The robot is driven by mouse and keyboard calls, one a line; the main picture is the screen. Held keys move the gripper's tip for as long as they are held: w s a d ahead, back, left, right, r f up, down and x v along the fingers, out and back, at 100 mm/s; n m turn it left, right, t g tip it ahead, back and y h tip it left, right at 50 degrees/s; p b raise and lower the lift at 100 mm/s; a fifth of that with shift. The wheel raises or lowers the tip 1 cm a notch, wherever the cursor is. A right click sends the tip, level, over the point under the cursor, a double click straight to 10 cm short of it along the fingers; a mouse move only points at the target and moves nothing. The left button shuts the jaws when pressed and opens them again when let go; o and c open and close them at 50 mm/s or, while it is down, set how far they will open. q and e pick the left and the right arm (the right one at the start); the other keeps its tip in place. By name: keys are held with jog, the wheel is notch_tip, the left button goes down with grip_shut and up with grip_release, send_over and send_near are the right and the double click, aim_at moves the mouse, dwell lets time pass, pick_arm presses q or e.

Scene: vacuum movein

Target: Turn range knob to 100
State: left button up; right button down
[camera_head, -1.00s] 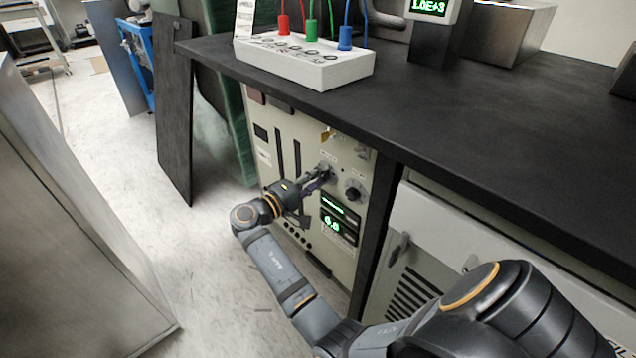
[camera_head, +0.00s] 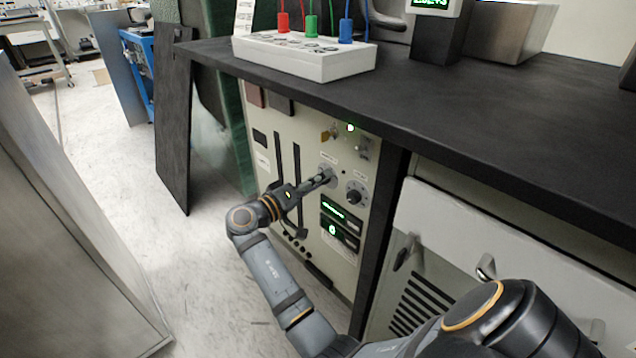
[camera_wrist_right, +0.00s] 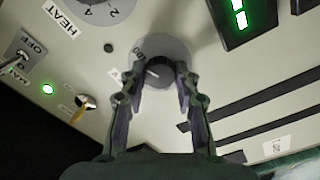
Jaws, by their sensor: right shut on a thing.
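The control panel (camera_head: 300,125) is a pale upright face under the bench. My right gripper (camera_head: 328,175) reaches it from the lower left and covers most of the range knob there. In the right wrist view, the range knob (camera_wrist_right: 158,71) is dark, with a white pointer line, on a grey round dial plate. The fingers of my right gripper (camera_wrist_right: 160,80) stand on both sides of it, shut on it. Part of a number ending in "00" shows at the dial's upper left; the rest of the scale is hidden or too small. My left gripper is not in view.
A second knob (camera_head: 356,192) sits to the right, by a "HEAT" label (camera_wrist_right: 63,16). Below it is a green-lit display (camera_head: 341,212). A toggle switch (camera_wrist_right: 86,102) and a lit green lamp (camera_wrist_right: 47,90) are close by. The black benchtop (camera_head: 480,120) overhangs the panel.

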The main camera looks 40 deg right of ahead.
jog(key=shift+f, duration=0.1)
jog(key=c, duration=1)
grip_release()
